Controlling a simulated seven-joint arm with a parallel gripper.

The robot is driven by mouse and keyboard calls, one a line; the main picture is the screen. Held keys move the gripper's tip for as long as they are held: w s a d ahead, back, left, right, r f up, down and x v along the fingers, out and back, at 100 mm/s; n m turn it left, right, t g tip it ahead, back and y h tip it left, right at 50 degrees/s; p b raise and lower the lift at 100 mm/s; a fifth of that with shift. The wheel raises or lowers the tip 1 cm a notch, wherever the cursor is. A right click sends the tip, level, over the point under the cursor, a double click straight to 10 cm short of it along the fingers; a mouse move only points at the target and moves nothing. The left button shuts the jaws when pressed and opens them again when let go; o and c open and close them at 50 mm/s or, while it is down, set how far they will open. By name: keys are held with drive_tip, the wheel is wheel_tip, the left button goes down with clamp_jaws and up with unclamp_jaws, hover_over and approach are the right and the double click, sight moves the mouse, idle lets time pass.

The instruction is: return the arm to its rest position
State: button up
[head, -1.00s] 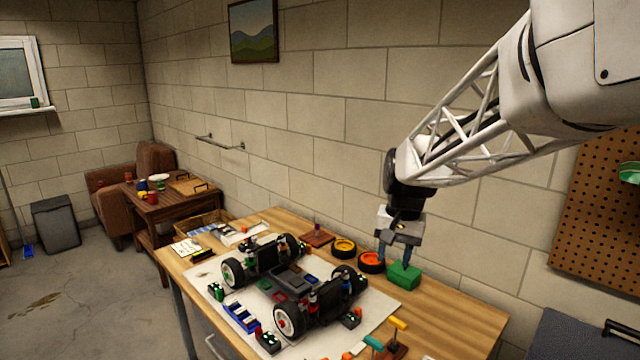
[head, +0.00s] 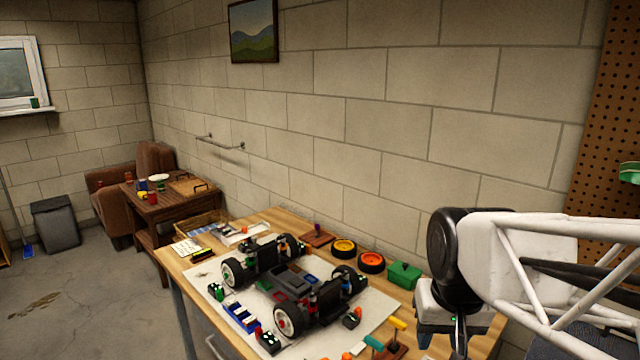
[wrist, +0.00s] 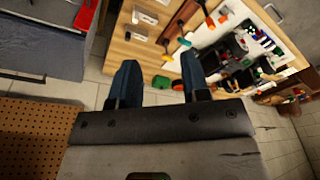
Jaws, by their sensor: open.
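My arm is folded in at the right of the head view, its white lattice link (head: 555,265) crossing the right edge. My gripper hangs low there, over the right end of the bench, and its fingers are mostly hidden in that view. In the wrist view my gripper (wrist: 160,80) shows two blue fingers spread apart with nothing held between them. The wooden bench (head: 470,283) lies beyond the fingers in the wrist view. The green box (head: 404,275) stands on the bench, left of my gripper and apart from it; it also shows in the wrist view (wrist: 162,82).
The RC car (head: 290,285) stands on a pale mat on the bench. Colored-handled tools (head: 397,324) stand near the front. A pegboard (head: 600,130) hangs on the wall at right. A grey case with a red item (wrist: 45,40) shows in the wrist view.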

drive_tip(key=s+f, duration=0.2)
drive_tip(key=s, duration=0.4)
drive_tip(key=shift+d+n+t, duration=0.25)
drive_tip(key=shift+n+t, duration=0.05)
drive_tip(key=shift+n, duration=0.1)
